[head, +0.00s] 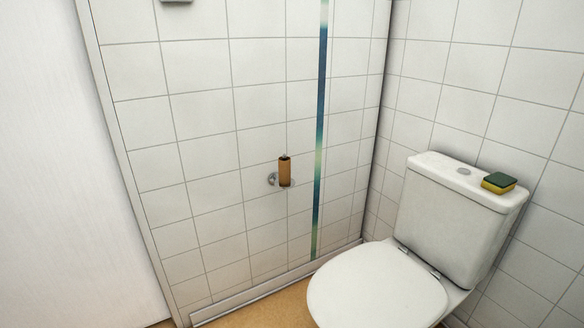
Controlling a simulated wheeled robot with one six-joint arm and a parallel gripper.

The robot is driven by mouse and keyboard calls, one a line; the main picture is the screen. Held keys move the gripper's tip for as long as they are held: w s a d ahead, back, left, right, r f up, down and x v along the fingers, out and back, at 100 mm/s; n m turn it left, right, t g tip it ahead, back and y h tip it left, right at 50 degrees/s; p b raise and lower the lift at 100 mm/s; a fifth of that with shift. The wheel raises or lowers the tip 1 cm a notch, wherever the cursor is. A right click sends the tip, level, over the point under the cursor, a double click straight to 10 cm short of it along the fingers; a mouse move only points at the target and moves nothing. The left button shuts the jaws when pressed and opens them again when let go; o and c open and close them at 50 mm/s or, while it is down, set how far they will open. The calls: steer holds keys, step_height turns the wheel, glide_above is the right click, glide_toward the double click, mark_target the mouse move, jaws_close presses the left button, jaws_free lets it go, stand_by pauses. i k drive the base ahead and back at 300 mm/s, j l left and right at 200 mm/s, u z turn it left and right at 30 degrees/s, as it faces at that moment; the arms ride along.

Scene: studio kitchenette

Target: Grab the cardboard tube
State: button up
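The cardboard tube (285,172) is small and brown. It stands upright on a small metal holder (272,179) fixed to the white tiled wall, left of the toilet. A thin tip of the holder shows above the tube's top end. My gripper is not in this view, so its state and its distance from the tube cannot be seen.
A white toilet (375,290) with its lid down stands at the right. A yellow and green sponge (499,183) lies on its cistern (445,225). A blue-green strip (320,130) runs down the wall just right of the tube. Brown floor (265,307) shows in front.

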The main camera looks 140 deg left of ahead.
mark_target(283, 167)
steer(key=k+u, duration=0.1)
steer(key=u, duration=1.75)
steer(key=l+u, duration=0.15)
steer(key=u, duration=2.25)
steer(key=i+j+z, duration=0.75)
steer(key=i+j, duration=0.05)
steer(key=i, duration=0.05)
